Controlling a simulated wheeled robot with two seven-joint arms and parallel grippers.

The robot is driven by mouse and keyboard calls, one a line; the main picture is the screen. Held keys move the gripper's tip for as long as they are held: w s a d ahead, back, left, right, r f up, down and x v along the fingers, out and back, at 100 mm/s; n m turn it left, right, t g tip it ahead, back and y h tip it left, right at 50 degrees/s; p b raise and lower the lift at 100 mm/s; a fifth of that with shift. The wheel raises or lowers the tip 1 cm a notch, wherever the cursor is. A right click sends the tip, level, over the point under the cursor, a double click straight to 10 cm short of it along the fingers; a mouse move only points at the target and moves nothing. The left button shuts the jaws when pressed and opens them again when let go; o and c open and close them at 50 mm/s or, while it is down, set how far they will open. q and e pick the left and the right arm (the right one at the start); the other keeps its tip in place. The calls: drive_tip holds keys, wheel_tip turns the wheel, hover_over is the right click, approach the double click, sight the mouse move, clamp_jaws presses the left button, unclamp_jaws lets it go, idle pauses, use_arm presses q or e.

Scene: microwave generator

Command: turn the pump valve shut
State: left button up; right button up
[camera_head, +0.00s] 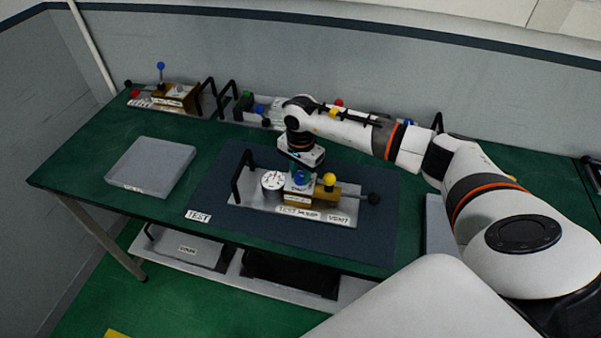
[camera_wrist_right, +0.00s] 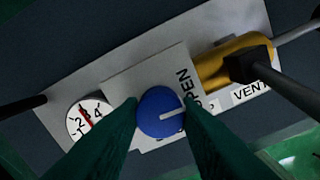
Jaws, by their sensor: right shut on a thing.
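The pump valve is a round blue knob (camera_wrist_right: 161,112) with a white pointer line, on a light plate marked "OPEN" in the right wrist view. In that view the pointer line points right, toward the lettering. My right gripper (camera_wrist_right: 162,116) is shut on the knob, with one dark green finger on each side of it. In the head view my right gripper (camera_head: 300,172) reaches down from above onto the knob, hiding much of it. The test unit (camera_head: 240,196) carrying the knob lies on a dark mat. My left gripper is not in view.
A round gauge (camera_head: 272,182) with a red needle stands left of the knob. A brass vent valve with a yellow ball (camera_head: 329,179) and dark lever stands close on its right. A grey tray (camera_head: 150,168) and other valve units (camera_head: 165,98) are on the green table.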

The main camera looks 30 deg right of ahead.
drive_tip(key=m+b, duration=0.3)
drive_tip(key=shift+f+m, duration=0.15)
drive_tip(key=shift+m, duration=0.25)
drive_tip(key=m+b, duration=0.3)
drive_tip(key=m, duration=0.1)
drive_tip(key=shift+m, duration=0.3)
drive_tip(key=m+b, duration=0.2)
drive_tip(key=m, duration=0.2)
drive_tip(key=shift+r+m+b, duration=0.2)
drive_tip(key=shift+m+b, duration=0.5)
drive_tip(key=shift+m, duration=1.7)
drive_tip(key=o, duration=1)
